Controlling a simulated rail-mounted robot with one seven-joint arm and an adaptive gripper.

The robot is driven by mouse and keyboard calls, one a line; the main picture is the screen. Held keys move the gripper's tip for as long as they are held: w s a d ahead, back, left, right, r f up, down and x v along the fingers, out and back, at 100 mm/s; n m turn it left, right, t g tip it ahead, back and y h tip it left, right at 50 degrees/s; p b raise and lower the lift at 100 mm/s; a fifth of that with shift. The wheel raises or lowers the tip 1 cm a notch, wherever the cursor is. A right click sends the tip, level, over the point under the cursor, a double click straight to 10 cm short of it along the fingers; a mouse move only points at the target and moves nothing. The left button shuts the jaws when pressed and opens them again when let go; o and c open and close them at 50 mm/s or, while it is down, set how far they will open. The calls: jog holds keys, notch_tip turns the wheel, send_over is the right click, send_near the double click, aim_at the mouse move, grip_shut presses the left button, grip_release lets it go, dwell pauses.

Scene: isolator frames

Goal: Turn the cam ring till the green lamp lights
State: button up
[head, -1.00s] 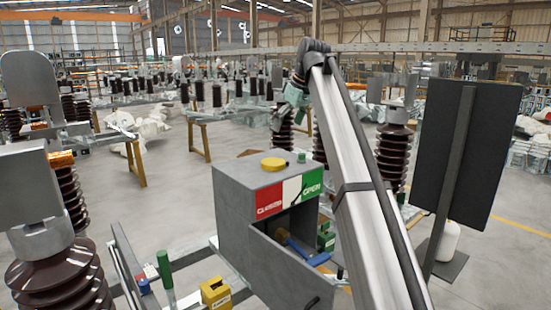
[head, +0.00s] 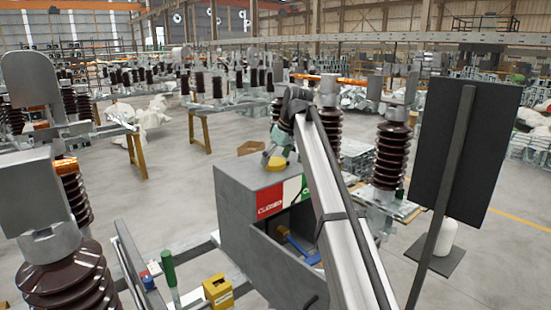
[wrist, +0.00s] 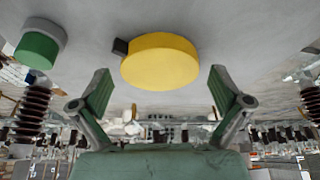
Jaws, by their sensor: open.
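A grey box (head: 236,215) has a round yellow disc (head: 275,164) on its top; I take this for the cam ring. In the wrist view the yellow disc (wrist: 160,62) has a small dark tab on its left side. A green lamp with a grey collar (wrist: 38,48) shows to its left; it looks plain green, and I cannot tell whether it is lit. In the head view my arm hides the lamp. My gripper (wrist: 160,82) is open and empty, its two fingers to either side of the disc and apart from it.
The box front has a red CLOSED label (head: 269,200) and an open compartment with a blue handle (head: 298,248). A yellow block (head: 217,290) and a green-handled rod (head: 168,270) stand left of it. A dark panel (head: 465,150) stands at right. Brown insulators (head: 392,155) stand behind.

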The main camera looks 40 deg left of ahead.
jog(key=c, duration=1.1)
jog(key=shift+o, duration=0.3)
jog(key=shift+s+f+m+t+b, duration=0.1)
jog(key=shift+m+t+b, duration=0.3)
jog(key=shift+m, duration=0.5)
jog(key=shift+s+m+t+h+b, duration=0.1)
jog(key=shift+m+t+h+b, duration=0.45)
jog(key=shift+m, duration=1.35)
